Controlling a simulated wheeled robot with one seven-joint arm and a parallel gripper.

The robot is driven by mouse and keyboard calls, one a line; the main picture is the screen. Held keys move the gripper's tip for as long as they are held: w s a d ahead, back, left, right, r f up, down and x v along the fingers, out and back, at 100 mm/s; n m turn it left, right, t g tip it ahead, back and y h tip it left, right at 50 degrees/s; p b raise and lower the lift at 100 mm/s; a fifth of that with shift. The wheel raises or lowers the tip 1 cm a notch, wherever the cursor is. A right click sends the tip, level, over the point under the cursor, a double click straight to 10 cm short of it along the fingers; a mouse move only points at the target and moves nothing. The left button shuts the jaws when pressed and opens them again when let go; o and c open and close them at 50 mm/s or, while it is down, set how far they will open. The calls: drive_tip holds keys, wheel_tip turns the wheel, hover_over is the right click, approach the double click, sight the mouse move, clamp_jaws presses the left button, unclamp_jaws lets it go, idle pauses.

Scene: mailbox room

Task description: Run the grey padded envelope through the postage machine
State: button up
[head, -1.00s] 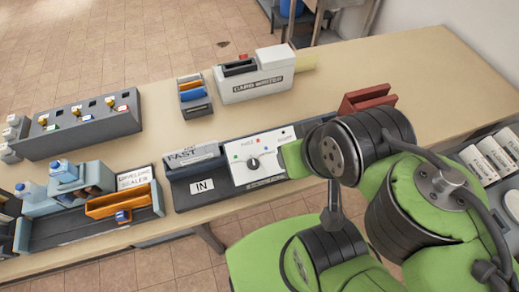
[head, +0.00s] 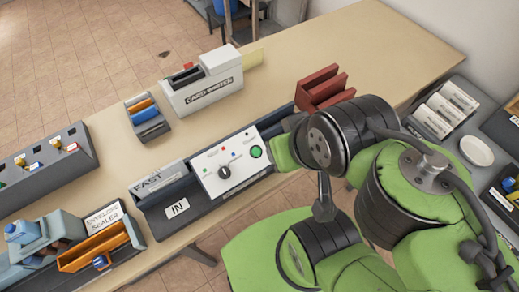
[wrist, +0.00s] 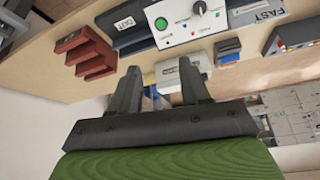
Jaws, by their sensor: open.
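The postage machine (head: 222,172) is a long dark grey unit on the near side of the counter, with a white panel, a black dial, a green button and an IN label at its left end. It also shows in the wrist view (wrist: 191,20), where an OUT label is at its other end. I cannot make out the grey padded envelope in any view. My gripper (wrist: 160,92) is open, its two fingers apart with nothing between them, and appears near the counter edge. In the head view my arm hides it and part of the machine's right end.
A dark red slotted rack (head: 322,88) stands past the machine's right end. A white card counter (head: 203,90) and a small grey holder (head: 148,118) stand behind it. An envelope sealer (head: 100,245) is at left. The counter at upper right (head: 385,45) is clear.

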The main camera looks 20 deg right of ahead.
drive_tip(key=shift+c, duration=0.4)
clamp_jaws()
idle(1.6)
